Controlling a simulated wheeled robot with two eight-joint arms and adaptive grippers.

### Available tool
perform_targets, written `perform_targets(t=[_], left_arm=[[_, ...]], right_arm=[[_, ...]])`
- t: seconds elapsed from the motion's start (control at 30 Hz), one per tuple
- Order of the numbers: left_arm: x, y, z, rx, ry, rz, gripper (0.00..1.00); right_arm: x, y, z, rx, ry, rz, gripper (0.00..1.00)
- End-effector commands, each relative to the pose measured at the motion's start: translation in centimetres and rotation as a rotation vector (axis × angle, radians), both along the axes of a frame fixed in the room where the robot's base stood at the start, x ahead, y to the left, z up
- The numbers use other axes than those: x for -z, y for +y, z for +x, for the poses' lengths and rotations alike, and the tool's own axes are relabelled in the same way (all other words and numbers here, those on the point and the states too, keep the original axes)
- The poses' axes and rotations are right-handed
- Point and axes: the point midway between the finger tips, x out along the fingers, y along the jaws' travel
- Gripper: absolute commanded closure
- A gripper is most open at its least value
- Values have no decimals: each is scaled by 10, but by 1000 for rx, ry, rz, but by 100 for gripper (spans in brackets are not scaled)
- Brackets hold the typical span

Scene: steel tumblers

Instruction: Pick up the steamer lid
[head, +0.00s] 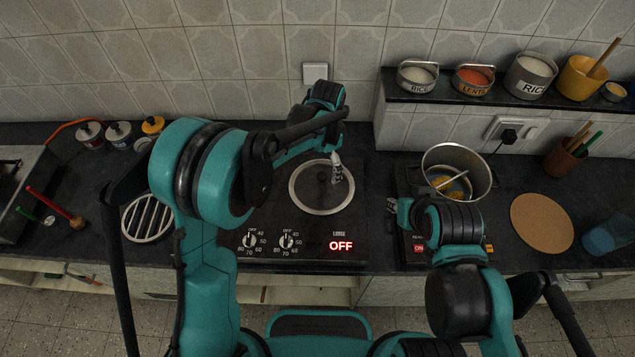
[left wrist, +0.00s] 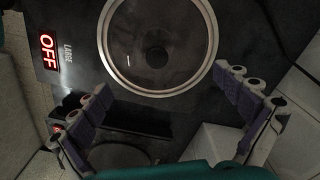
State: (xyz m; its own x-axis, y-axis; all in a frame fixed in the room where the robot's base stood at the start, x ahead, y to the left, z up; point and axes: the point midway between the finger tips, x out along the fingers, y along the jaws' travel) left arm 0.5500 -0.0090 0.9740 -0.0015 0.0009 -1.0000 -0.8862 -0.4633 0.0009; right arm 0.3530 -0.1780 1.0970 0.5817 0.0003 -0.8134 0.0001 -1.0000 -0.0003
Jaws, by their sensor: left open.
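The steamer lid (head: 314,197) is a round dark glass disc with a pale metal rim, lying flat on the black hob (head: 262,215). In the left wrist view the lid (left wrist: 185,60) fills the top middle, with a dark round knob (left wrist: 157,57) at its centre. My left gripper (head: 337,172) is above the right part of the lid in the head view.
The hob's display reads OFF. The pot holds utensils and stands on the right. A cork mat (head: 541,222) and a utensil cup (head: 566,158) are further right. A shelf (head: 500,103) carries several containers. A slatted round grate (head: 147,220) and small jars (head: 120,134) are left.

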Motion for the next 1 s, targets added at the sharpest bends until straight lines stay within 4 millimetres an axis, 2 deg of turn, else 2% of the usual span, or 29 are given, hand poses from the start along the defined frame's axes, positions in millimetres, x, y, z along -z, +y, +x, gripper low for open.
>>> perform_targets(t=[0.4, 0.7, 1.0], left_arm=[[57, 8, -6, -2, -1, 0, 0], [61, 9, -7, -3, -1, 0, 0], [61, 8, -7, -3, -1, 0, 77]], right_arm=[[19, 0, 0, 0, 0, 0, 71], [19, 0, 0, 0, 0, 0, 71], [19, 0, 0, 0, 0, 0, 71]])
